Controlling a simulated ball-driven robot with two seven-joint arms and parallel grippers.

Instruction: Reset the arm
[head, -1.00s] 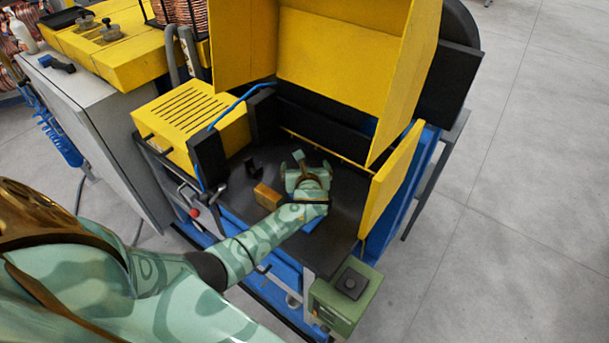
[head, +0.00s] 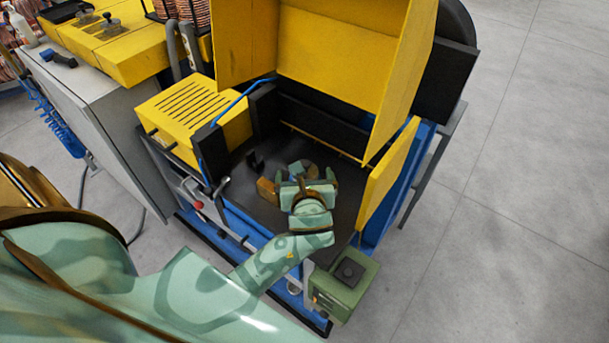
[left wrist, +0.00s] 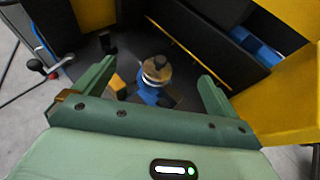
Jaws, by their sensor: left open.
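My left gripper (head: 306,177) is over the dark work surface (head: 252,208) of the yellow-walled machine. In the left wrist view the left gripper (left wrist: 157,72) has its two green fingers wide apart, with nothing held between them. A fixture with a round brass-coloured top (left wrist: 157,69) and a blue lower part stands beyond and between the fingers. In the head view the fixture (head: 303,167) is partly hidden by my gripper. My right gripper is not in view.
A tan block (head: 267,191) sits left of my gripper. Yellow panels (head: 388,178) stand at the back and right. A green box (head: 346,290) is at the front right corner. A red-knobbed lever (head: 198,205) is on the left. Open floor (head: 500,230) lies right.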

